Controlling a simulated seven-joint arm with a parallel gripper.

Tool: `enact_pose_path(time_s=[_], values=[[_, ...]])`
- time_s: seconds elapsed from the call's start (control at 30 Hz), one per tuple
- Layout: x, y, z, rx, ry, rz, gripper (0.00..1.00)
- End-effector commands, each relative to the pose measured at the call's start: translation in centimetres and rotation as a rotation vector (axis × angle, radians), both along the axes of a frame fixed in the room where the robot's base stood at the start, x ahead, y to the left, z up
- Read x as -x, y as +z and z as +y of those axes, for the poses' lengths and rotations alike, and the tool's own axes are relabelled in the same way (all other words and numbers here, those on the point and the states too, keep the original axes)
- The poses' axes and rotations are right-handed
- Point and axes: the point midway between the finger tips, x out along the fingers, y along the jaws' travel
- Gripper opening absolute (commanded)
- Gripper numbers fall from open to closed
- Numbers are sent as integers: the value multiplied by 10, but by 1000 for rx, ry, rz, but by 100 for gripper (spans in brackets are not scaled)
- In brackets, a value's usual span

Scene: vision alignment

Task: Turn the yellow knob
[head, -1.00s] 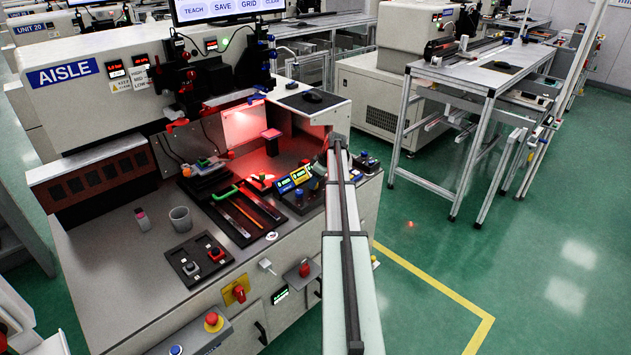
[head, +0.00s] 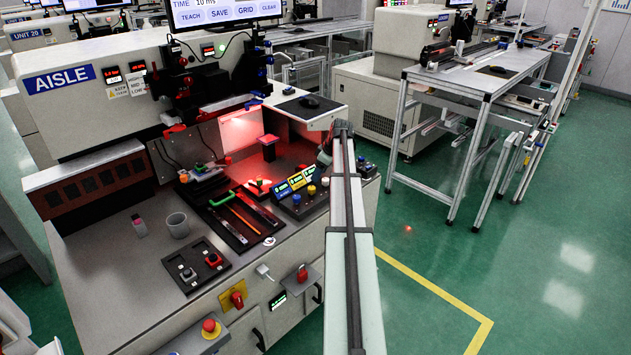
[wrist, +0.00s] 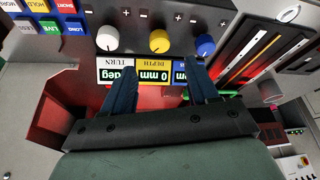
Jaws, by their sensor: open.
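The yellow knob (wrist: 159,41) sits in the middle of a row on a dark panel in the wrist view, between a white knob (wrist: 107,38) and a blue knob (wrist: 205,45). It also shows small in the head view (head: 311,190). A yellow "DEPTH" display (wrist: 153,73) is beside it, upside down in the wrist view. My gripper (wrist: 162,66) is open, its two dark blue fingers apart and empty. The fingertips appear just below the knob row in the wrist view, spread to either side of the yellow knob's column. Contact is not visible.
Colored buttons (wrist: 45,15) lie at the wrist view's upper left. A slotted fixture with a green handle (head: 221,198) is left of the panel in the head view.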

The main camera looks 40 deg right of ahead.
Motion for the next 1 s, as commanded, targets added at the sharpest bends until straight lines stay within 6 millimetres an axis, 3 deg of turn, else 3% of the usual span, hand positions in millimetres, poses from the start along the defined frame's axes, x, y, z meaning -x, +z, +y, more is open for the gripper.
enact_pose_path(time_s=[0.2, 0.4, 1.0], values=[[13, 34, -4, 1, 1, -1, 59], [19, 49, -7, 0, 0, 0, 59], [20, 53, -7, 0, 0, 0, 59]])
